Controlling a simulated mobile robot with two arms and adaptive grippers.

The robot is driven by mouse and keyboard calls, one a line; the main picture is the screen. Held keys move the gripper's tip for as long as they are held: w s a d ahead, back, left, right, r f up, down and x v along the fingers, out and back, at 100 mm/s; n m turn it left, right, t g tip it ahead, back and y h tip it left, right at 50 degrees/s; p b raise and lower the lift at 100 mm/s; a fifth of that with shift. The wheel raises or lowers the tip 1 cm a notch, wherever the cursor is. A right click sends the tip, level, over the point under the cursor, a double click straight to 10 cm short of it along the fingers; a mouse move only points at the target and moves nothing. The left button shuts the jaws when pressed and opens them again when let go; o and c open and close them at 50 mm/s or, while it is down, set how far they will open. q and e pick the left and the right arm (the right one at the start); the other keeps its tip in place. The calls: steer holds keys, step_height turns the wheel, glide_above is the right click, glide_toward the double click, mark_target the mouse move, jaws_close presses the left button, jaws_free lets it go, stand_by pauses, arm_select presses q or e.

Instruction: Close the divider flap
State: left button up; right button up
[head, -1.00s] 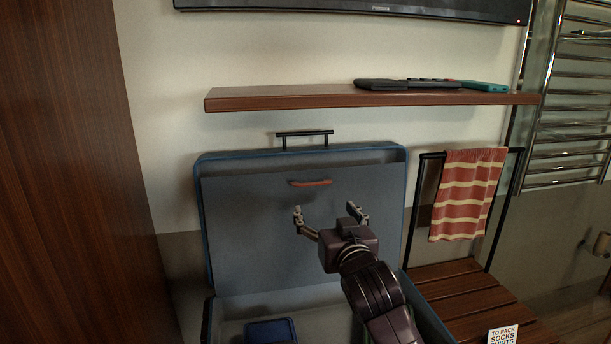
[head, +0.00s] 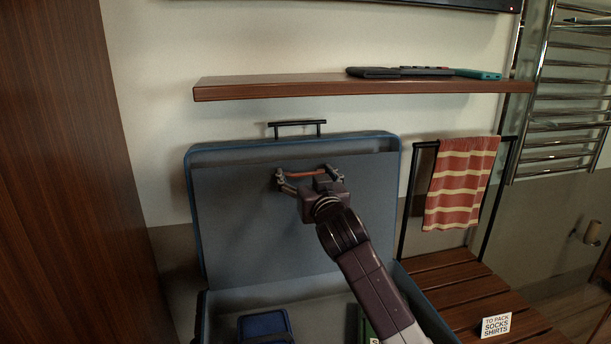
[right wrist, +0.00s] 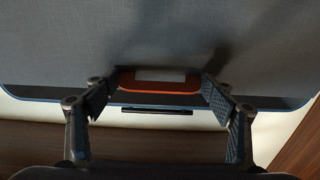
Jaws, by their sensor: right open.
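The divider flap (head: 235,215) is a grey panel that stands up inside the lid of an open blue suitcase (head: 194,230). An orange-brown pull handle (head: 308,173) is fixed near its top edge; it also shows in the right wrist view (right wrist: 160,82). My right gripper (head: 308,178) is open at the handle, with one finger at each end of it. In the right wrist view the fingers (right wrist: 160,100) stand on both sides of the handle; I cannot tell whether they touch it. My left gripper is not in view.
The suitcase bottom holds a blue item (head: 265,326) and a green item (head: 366,325). A wooden shelf (head: 290,90) with dark items juts out above the lid. A slatted wooden rack (head: 465,297) with a card (head: 496,325) and a striped towel (head: 462,185) stand at right.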

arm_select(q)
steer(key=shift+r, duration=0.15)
